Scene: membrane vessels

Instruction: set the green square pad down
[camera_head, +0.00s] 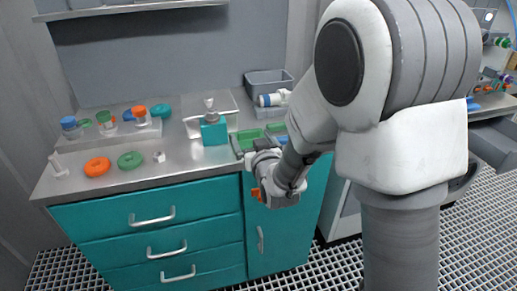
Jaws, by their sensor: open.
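Flat green pieces lie at the right part of the steel counter: one green piece (250,134) just above my wrist, and another green piece (276,127) to its right. They look squarish, but I cannot tell which is the green square pad. My arm hides part of the counter there.
The steel counter (190,158) holds an orange ring (97,167), a green ring (130,160) and a teal block (214,132) by a white stand. Several coloured-capped jars stand at the back left. A grey bin (268,80) is at the back right.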

